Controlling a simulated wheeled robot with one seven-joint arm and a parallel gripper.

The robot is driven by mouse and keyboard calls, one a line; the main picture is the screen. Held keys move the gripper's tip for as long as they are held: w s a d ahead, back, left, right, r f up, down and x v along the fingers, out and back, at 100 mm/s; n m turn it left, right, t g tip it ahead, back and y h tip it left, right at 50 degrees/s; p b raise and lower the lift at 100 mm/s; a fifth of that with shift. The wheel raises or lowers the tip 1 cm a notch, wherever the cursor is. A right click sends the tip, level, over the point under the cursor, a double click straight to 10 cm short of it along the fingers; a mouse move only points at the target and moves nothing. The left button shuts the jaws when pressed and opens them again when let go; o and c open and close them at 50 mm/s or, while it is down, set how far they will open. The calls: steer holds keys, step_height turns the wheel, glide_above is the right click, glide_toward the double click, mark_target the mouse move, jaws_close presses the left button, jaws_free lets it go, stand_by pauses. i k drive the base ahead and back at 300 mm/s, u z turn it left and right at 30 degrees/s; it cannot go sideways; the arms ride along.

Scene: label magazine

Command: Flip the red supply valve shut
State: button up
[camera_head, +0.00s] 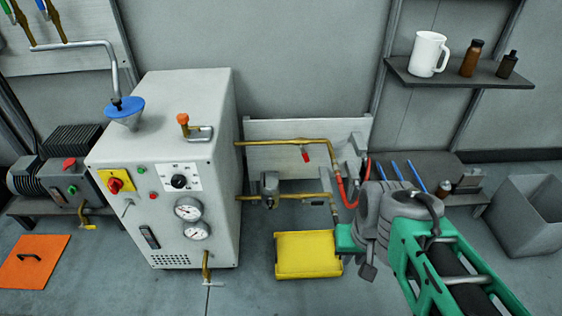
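The red valve handle (305,154) is on the upper brass pipe (275,142), right of the white machine. It is small and hangs down from the pipe, tilted slightly right. My gripper (368,262) is at the end of my green and grey arm, low and right of the valve. It is well apart from the handle and touches nothing that I can make out. Its fingers are small and partly hidden by my wrist, so its opening is unclear.
The white machine (215,120) with gauges stands left of the valve. A lower brass pipe (290,196) and a red hose (342,187) are near it. A yellow box (305,255) lies on the floor below. A wall shelf (440,80) and a grey bin (530,215) are at right.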

mark_target(304, 155)
steer(key=u, duration=0.1)
steer(key=i, duration=1)
steer(key=u, duration=0.05)
